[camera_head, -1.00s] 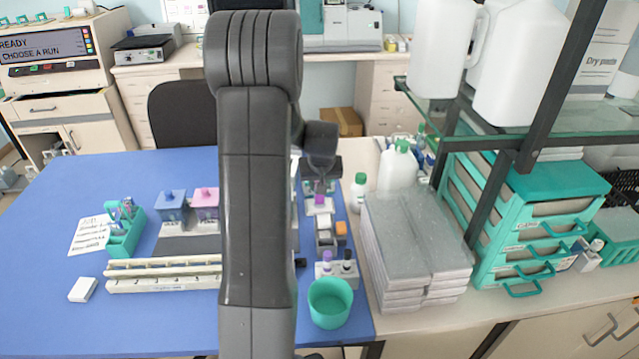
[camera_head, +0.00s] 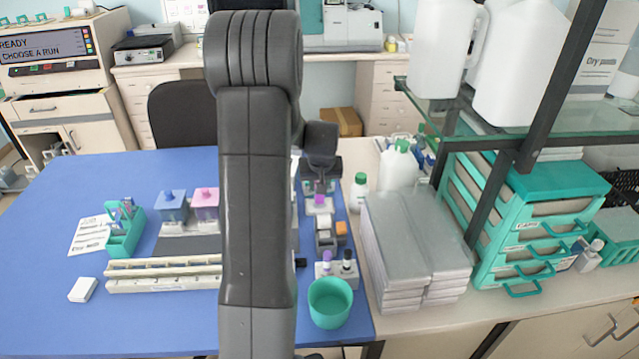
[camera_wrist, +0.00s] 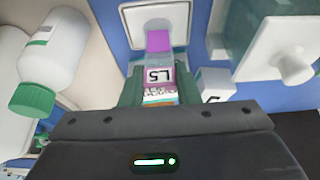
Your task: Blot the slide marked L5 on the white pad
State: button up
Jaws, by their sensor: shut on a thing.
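My gripper (camera_wrist: 159,92) is shut on the slide marked L5 (camera_wrist: 160,75), seen in the wrist view between its green fingers. My arm hides part of the mat.
Small bottles (camera_head: 337,270) and a green cup (camera_head: 330,303) stand nearer on the mat. A white bottle with a green cap (camera_head: 360,192) and stacked grey trays (camera_head: 400,250) are to the right. A white rack (camera_head: 165,284) and a small white block (camera_head: 83,289) lie left.

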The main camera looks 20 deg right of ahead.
dwell(0.6)
jog(key=shift+r+p, duration=1.75)
jog(key=shift+r, duration=1.3)
